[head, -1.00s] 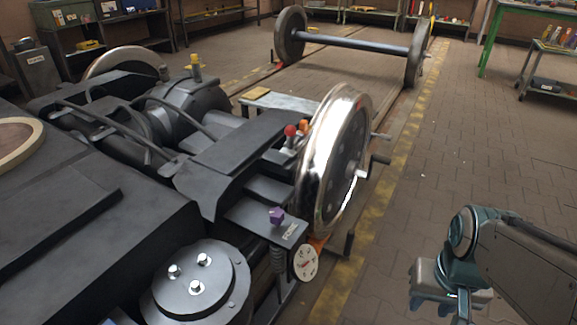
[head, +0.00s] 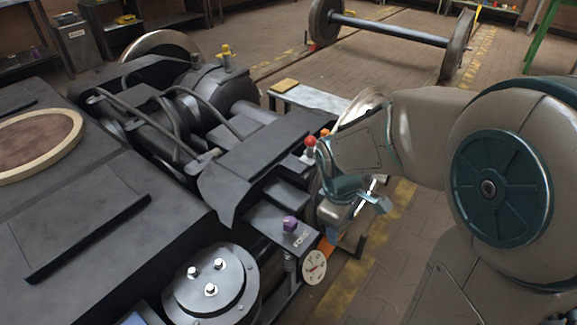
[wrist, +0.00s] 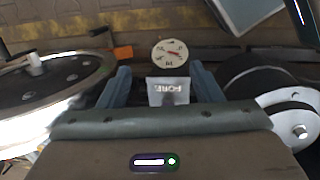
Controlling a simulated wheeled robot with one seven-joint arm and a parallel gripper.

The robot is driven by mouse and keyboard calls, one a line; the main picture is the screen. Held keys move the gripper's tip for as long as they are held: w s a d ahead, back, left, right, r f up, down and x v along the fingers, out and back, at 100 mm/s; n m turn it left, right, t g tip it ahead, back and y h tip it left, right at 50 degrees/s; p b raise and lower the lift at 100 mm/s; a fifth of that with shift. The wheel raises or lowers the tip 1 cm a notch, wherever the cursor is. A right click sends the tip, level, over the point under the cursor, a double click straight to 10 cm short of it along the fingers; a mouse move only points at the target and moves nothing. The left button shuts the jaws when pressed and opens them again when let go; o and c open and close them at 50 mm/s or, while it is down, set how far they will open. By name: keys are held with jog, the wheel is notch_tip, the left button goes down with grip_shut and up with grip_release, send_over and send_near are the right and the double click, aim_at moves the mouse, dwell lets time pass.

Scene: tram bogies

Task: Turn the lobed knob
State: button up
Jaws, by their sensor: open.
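The lobed knob (head: 290,225) is purple and stands on a small dark plate (head: 268,232) at the bogie's near corner in the head view. My gripper (head: 355,208) is open, to the right of the knob and slightly above it in the picture, apart from it. In the wrist view, my two fingers (wrist: 160,72) are spread, with the plate's pale, lettered end (wrist: 168,88) between them. The knob is not clear there; my gripper's body covers the area below the lettering. A round white dial (head: 314,268) hangs beside the plate; it also shows in the wrist view (wrist: 170,53).
A red-topped lever (head: 310,142) and a shiny wheel (head: 362,104), partly hidden by my arm, are close to my gripper. A round bolted cover (head: 210,284) lies left of the dial. The floor to the right is open.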

jog(key=w+a+r+n+p, duration=0.4)
jog(key=w+a+n+p, duration=0.15)
jog(key=n+p, duration=0.2)
jog(key=n+y+p, duration=0.2)
jog(key=n+p, duration=0.4)
jog(key=n, duration=0.3)
send_near(290, 221)
jog(key=shift+m, duration=0.25)
jog(key=f+b, duration=0.1)
jog(key=f, duration=0.3)
jog(key=f+b, duration=0.2)
jog(key=f, duration=0.2)
jog(key=shift+w+a+f+b, duration=0.15)
jog(key=shift+a+f+b, duration=0.05)
jog(key=shift+f+b, duration=0.1)
jog(key=shift+d, duration=0.1)
jog(key=c, duration=1)
